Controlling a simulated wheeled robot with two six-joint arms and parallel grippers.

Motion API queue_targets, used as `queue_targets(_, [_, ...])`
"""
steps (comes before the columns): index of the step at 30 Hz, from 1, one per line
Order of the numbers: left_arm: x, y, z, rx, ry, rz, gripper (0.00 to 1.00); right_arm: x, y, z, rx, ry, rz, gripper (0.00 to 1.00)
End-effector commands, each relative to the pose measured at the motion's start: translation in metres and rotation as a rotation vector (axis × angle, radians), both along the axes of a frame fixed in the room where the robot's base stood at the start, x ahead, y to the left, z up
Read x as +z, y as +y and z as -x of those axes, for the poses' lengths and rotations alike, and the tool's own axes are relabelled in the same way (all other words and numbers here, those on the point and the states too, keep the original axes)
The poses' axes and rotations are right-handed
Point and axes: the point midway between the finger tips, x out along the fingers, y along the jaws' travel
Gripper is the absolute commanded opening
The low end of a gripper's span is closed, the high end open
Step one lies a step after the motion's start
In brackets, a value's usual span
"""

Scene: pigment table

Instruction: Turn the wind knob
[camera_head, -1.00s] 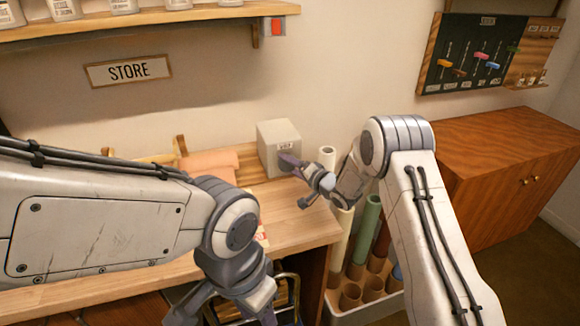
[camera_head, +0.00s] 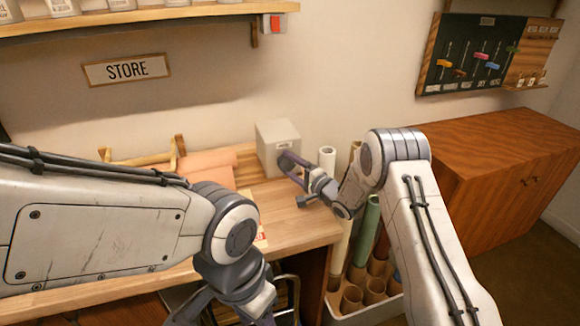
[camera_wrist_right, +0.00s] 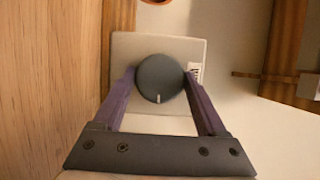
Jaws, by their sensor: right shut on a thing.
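A pale grey box (camera_head: 278,133) stands at the back right of the wooden bench. In the right wrist view its front face (camera_wrist_right: 122,50) carries a round dark grey knob (camera_wrist_right: 160,80) with a short white mark, which points toward the bottom of that picture. My right gripper (camera_head: 289,160) is at the box's front, shut on the knob, with one purple finger on each side of it in the wrist view (camera_wrist_right: 160,86). In the head view the gripper mostly hides the knob. My left gripper (camera_head: 240,308) hangs low at the bottom edge, its fingers cut off or unclear.
A bin of rolled tubes (camera_head: 362,300) stands right of the bench, below my right arm. A wooden cabinet (camera_head: 520,150) is farther right. Pinkish sheets (camera_head: 208,165) lie left of the box. A shelf (camera_head: 150,16) and a STORE sign (camera_head: 127,70) are on the wall.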

Motion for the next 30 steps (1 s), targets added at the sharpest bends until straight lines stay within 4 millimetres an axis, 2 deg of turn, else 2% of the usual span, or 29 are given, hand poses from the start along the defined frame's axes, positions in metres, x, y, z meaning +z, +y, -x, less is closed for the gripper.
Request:
queue_targets(8, [0.0, 0.0, 0.0, 0.0, 0.0, 0.0, 0.5, 0.0, -0.002, -0.001, -0.006, 0.001, 0.0, 0.19])
queue_targets(9, [0.0, 0.0, 0.0, 0.0, 0.0, 0.0, 0.5, 0.0, -0.002, -0.001, -0.007, 0.001, 0.0, 0.86])
queue_targets(10, [0.0, 0.0, 0.0, 0.0, 0.0, 0.0, 0.5, 0.0, -0.002, -0.001, -0.007, 0.001, 0.0, 0.97])
queue_targets(11, [0.0, 0.0, 0.0, 0.0, 0.0, 0.0, 0.5, 0.0, -0.002, -0.001, -0.006, 0.001, 0.0, 1.0])
queue_targets(20, [-0.001, 0.0, 0.0, 0.0, 0.0, 0.0, 0.5, -0.001, -0.004, 0.003, -0.003, 0.001, 0.001, 1.0])
queue_targets(23, [-0.004, 0.0, 0.0, 0.0, 0.0, 0.0, 0.5, -0.002, -0.012, 0.011, -0.005, 0.004, 0.0, 1.0])
queue_targets(30, [-0.014, 0.0, 0.0, 0.0, 0.0, 0.0, 0.5, -0.002, -0.044, 0.047, -0.007, 0.002, 0.001, 1.0])
